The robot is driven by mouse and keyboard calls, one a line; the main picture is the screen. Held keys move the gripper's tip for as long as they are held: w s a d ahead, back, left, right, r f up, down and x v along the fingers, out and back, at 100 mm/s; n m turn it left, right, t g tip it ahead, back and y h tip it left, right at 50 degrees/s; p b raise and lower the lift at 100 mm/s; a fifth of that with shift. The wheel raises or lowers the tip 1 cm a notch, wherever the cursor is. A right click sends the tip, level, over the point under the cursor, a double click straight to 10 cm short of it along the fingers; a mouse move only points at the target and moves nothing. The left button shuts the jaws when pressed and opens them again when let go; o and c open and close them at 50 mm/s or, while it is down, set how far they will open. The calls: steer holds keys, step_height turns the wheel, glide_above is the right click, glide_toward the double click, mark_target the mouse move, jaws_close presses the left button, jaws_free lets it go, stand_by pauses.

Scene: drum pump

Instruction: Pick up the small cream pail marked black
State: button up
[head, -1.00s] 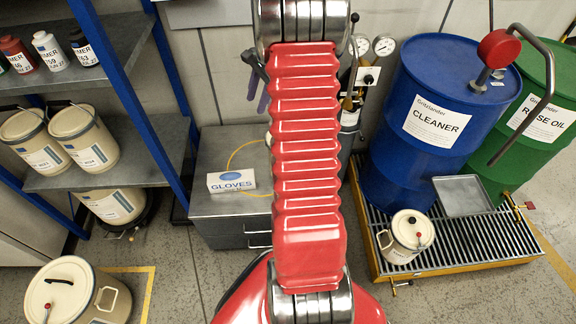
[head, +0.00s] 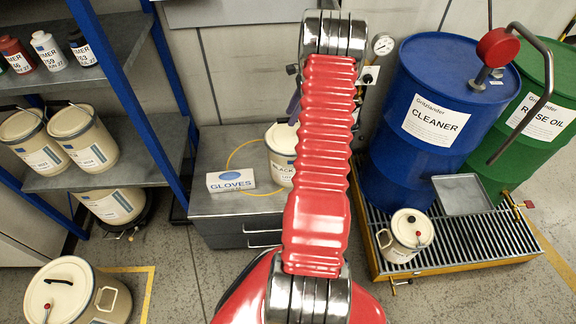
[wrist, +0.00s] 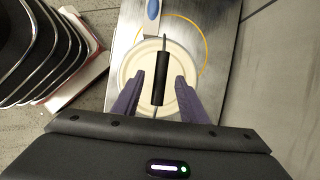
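A small cream pail (head: 281,152) stands on the grey cabinet beside the glove box, partly hidden by my red arm. Its label is partly covered; the letters "ACK" seem to show. In the wrist view the pail's round cream lid (wrist: 135,65) is seen from above, with a dark handle grip (wrist: 161,78) standing across its middle. My gripper (wrist: 157,88) is open, with a purple finger on each side of the handle grip and gaps to both. I cannot tell the height of the fingertips over the lid. In the head view my arm hides most of the gripper.
A white glove box (head: 231,180) and a yellow cable lie on the cabinet (head: 225,212). A blue cleaner drum (head: 415,165) and another cream pail (head: 405,243) stand on the grated pallet at right. Shelves (head: 150,170) with pails and bottles are at left.

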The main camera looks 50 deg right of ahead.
mark_target(286, 136)
steer(key=shift+x, duration=1.1)
steer(key=shift+x, duration=2.65)
jaws_close()
steer(key=shift+d+r, duration=0.1)
steer(key=shift+r, duration=0.1)
